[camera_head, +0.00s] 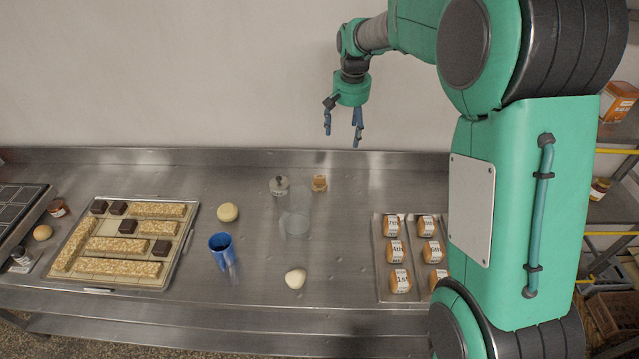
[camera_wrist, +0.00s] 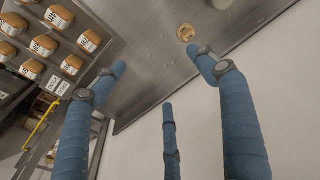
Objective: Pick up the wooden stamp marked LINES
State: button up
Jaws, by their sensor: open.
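A small wooden piece (camera_head: 320,183), which looks like a stamp, stands at the back of the steel counter, near the wall. My gripper (camera_head: 343,135) is open and empty, fingers pointing down, above the back of the counter and a little right of the wooden piece. Its blue fingers (camera_wrist: 160,72) are spread apart in the wrist view and touch nothing.
A grey knobbed piece (camera_head: 279,186) and a clear glass (camera_head: 295,222) stand left of the wooden piece. A tray of labelled loaves (camera_head: 410,296) is at right.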

jog(key=w+a+f, duration=0.5)
jog(key=w+f, duration=0.1)
jog(key=f, duration=0.4)
jog(key=g+p, duration=0.1)
send_over(320, 177)
notch_tip(320, 177, down, 9)
jog(key=shift+a+f, duration=0.15)
jog(key=shift+f+b, duration=0.3)
jog(key=shift+f, duration=3.95)
jog(key=shift+w+f, duration=0.1)
jog(key=shift+f, duration=2.55)
